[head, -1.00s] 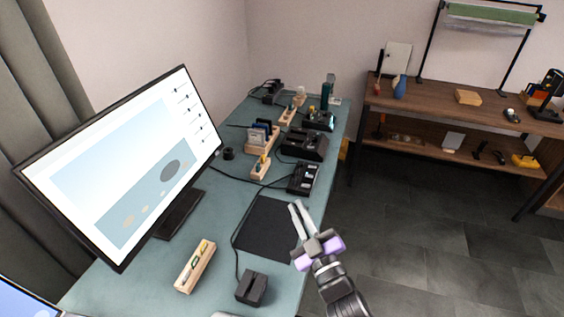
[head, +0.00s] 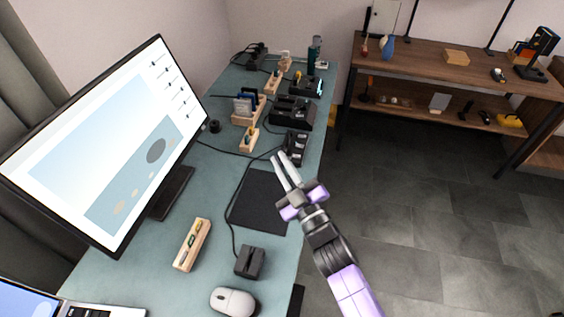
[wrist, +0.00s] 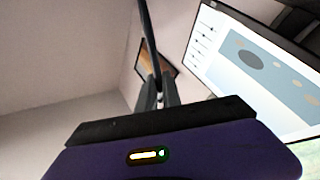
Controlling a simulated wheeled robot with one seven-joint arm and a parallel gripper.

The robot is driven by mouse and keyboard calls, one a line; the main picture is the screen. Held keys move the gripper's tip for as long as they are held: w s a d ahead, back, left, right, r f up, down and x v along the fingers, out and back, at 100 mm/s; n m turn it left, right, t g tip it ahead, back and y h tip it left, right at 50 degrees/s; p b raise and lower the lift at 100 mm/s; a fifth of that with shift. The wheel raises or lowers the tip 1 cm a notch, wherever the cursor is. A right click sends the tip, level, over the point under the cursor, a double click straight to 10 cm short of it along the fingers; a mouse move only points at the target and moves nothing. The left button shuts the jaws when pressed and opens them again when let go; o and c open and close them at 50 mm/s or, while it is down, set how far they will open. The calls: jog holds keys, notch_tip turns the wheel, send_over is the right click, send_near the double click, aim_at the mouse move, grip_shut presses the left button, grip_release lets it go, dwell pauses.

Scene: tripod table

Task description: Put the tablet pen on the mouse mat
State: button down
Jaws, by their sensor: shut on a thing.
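The mouse mat (head: 256,203) is a dark square lying flat near the right edge of the blue-green desk. My gripper (head: 285,160) is in the air at the mat's far right corner in the head view, with its two pale fingers close together. In the wrist view, the fingers of my gripper (wrist: 158,90) are shut on a thin dark stick that looks like the tablet pen (wrist: 147,38). The pen points up and away from the fingers there. In the head view I cannot make the pen out clearly. I cannot tell how high my gripper is above the desk.
A wooden holder (head: 192,245), a black block (head: 250,262) with a cable and a white mouse (head: 233,302) lie on the near side. A monitor (head: 110,140) stands at left. Chargers (head: 292,112) and wooden racks fill the far end. The mat's surface is clear.

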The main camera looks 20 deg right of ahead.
jog(key=shift+f+b, duration=5.1)
jog(key=shift+f, duration=0.75)
jog(key=c, duration=1.2)
grip_release()
notch_tip(320, 180, up, 9)
jog(key=p, duration=0.8)
jog(key=shift+p, duration=0.35)
